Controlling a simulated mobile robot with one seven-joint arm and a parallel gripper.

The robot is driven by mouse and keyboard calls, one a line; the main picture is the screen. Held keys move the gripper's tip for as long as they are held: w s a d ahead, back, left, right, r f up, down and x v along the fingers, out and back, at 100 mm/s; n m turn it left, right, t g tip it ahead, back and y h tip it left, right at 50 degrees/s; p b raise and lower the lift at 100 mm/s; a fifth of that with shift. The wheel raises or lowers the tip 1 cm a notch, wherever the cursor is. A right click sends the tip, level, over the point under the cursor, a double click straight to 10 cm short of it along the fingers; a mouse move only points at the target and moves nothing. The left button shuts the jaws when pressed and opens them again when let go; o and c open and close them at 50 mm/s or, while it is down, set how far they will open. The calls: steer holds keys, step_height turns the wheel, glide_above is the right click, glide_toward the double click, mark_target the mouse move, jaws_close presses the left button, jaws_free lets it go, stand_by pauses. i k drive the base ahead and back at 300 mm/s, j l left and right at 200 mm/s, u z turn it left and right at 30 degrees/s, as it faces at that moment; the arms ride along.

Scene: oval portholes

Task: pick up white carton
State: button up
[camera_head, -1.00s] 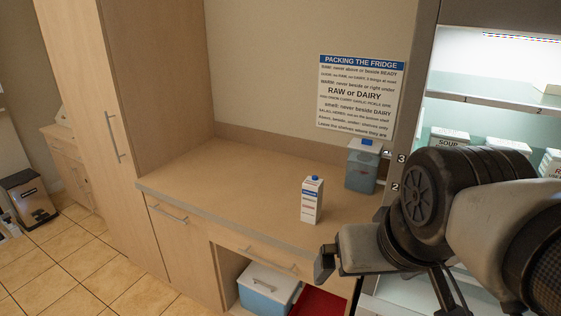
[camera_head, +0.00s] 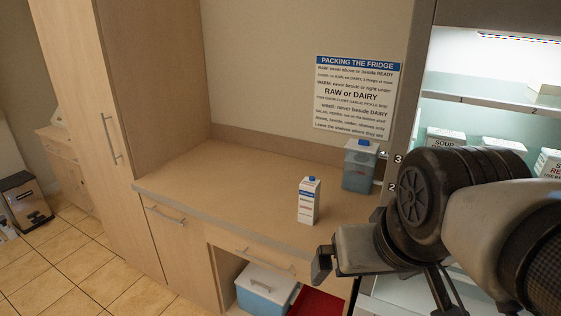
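The white carton (camera_head: 309,203) stands upright on the wooden counter (camera_head: 215,192), near its front right part. It has a blue cap and a blue band with small print. My gripper (camera_head: 322,270) is in front of the counter's front edge, lower in the picture and slightly right of the carton. It is apart from the carton. Only part of the gripper shows, seen from the side, so its opening cannot be made out. Nothing is seen held in it.
A blue-grey container with a white lid (camera_head: 359,168) stands behind and right of the carton. A lit fridge (camera_head: 480,90) with tubs is at the right. Below the counter are a blue cooler (camera_head: 264,290) and a red bin (camera_head: 317,303). The counter's left side is clear.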

mark_target(310, 188)
steer(key=i+j+z, duration=0.4)
steer(key=j, duration=0.2)
steer(key=i+j+z, duration=0.2)
steer(key=j, duration=0.15)
steer(key=j+z, duration=0.2)
steer(key=j, duration=0.15)
steer(key=i+j+z, duration=0.2)
steer(key=j, duration=0.2)
steer(key=k, duration=0.05)
